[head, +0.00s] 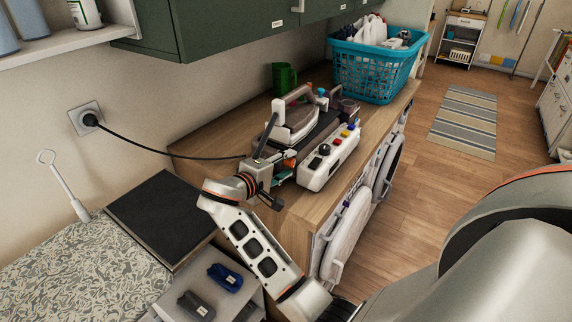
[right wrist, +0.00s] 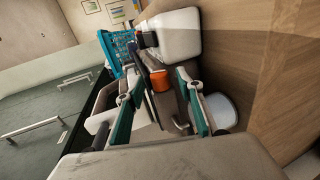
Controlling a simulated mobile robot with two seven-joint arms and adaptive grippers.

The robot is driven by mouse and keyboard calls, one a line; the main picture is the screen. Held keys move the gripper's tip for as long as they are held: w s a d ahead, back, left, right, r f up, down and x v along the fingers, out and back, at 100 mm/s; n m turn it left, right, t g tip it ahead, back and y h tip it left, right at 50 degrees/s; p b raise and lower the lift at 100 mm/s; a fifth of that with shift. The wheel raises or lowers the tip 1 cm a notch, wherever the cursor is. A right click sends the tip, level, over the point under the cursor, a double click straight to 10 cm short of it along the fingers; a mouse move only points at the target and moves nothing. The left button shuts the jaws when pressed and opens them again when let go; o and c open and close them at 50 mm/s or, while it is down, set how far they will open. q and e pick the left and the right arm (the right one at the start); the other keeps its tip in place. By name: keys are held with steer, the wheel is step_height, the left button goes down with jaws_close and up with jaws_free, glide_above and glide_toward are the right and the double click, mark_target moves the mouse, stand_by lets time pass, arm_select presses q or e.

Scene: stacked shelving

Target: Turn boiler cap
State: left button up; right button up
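The white ironing station (head: 328,160) stands on the wooden counter, with a dark knob and coloured buttons on its front. An iron (head: 298,118) rests on top. An orange cap (right wrist: 161,79) shows in the right wrist view, ahead of and between the fingers; it looks like the boiler cap. In the head view an orange spot (head: 289,153) shows beside the gripper, partly hidden. My right gripper (right wrist: 160,108) is open, its teal-padded fingers spread either side of the cap's line. I cannot tell whether they touch anything. My left gripper is not in view.
A teal laundry basket (head: 372,72) and a green mug (head: 284,78) stand behind the station. A black cord runs to the wall socket (head: 86,118). Green cabinets (head: 215,30) hang above. Bare counter (head: 215,150) lies left of the station.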

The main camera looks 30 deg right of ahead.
jaws_close()
steer(key=shift+f+b, duration=0.15)
steer(key=shift+b, duration=0.25)
steer(key=shift+f+t+h+b, duration=0.3)
steer(key=shift+h+b, duration=0.5)
steer(key=shift+b, duration=0.4)
steer(key=shift+f+h+b, duration=0.1)
steer(key=shift+h+b, duration=0.2)
steer(key=shift+b, duration=0.2)
steer(key=t+h+b, duration=0.1)
steer(key=b, duration=0.2)
steer(key=shift+h, duration=0.4)
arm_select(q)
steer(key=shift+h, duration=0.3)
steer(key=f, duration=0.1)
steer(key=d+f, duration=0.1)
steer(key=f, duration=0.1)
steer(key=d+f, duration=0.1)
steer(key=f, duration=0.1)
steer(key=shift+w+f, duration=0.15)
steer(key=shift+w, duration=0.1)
